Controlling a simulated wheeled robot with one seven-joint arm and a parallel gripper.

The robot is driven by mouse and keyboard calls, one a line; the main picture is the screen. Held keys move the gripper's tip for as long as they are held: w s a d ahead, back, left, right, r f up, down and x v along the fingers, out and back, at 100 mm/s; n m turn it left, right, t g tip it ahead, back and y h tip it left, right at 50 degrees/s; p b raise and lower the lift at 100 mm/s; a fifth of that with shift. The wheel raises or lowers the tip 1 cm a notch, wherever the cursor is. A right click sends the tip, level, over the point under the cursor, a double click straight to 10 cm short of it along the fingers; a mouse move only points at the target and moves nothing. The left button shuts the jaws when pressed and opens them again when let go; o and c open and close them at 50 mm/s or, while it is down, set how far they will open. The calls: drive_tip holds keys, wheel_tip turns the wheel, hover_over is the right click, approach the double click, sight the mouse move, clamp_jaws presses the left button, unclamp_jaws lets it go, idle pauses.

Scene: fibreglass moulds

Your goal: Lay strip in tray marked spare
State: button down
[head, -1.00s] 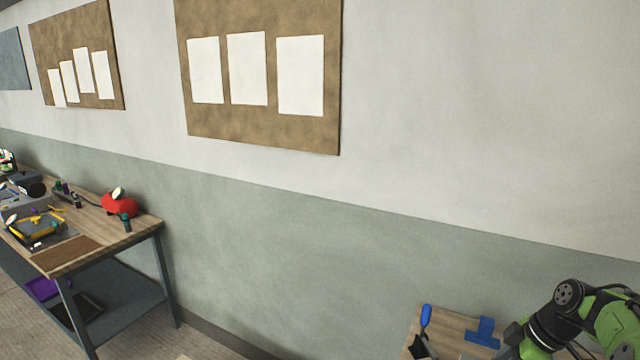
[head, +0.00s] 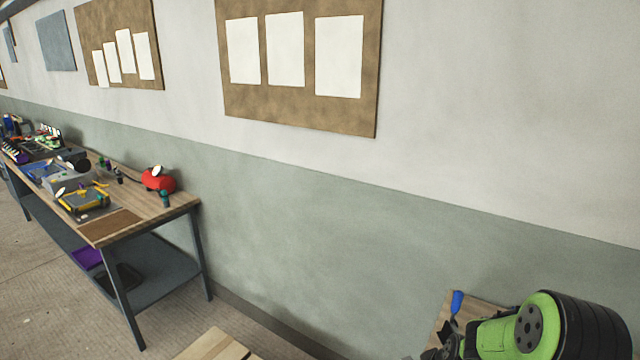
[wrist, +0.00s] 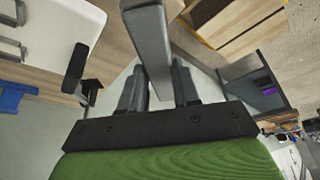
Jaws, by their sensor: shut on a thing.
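In the wrist view my gripper (wrist: 160,85) is shut on a long grey bar (wrist: 148,35), which looks like the strip. In the head view my arm covers the lower right corner, and I cannot make out the fingers or the strip there. I cannot read a "spare" mark on any tray.
A long workbench (head: 185,205) with several tools stands at the left. Its lower shelf holds a purple item (head: 88,258) and a black tray-like item (head: 124,277). A wooden pallet or crate (head: 215,347) is on the floor. A small wooden table (head: 440,312) stands beside my arm.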

drive_tip(key=s+a+f+m+h, duration=0.1)
drive_tip(key=s+a+f+m, duration=0.3)
drive_tip(key=a, duration=0.5)
wheel_tip(320, 180, down, 12)
drive_tip(key=b, duration=1)
drive_tip(key=shift+s+r+n, duration=0.2)
drive_tip(key=shift+s+n, duration=0.1)
drive_tip(key=shift+n, duration=0.1)
drive_tip(key=shift+r, duration=0.1)
drive_tip(key=shift+s, duration=0.1)
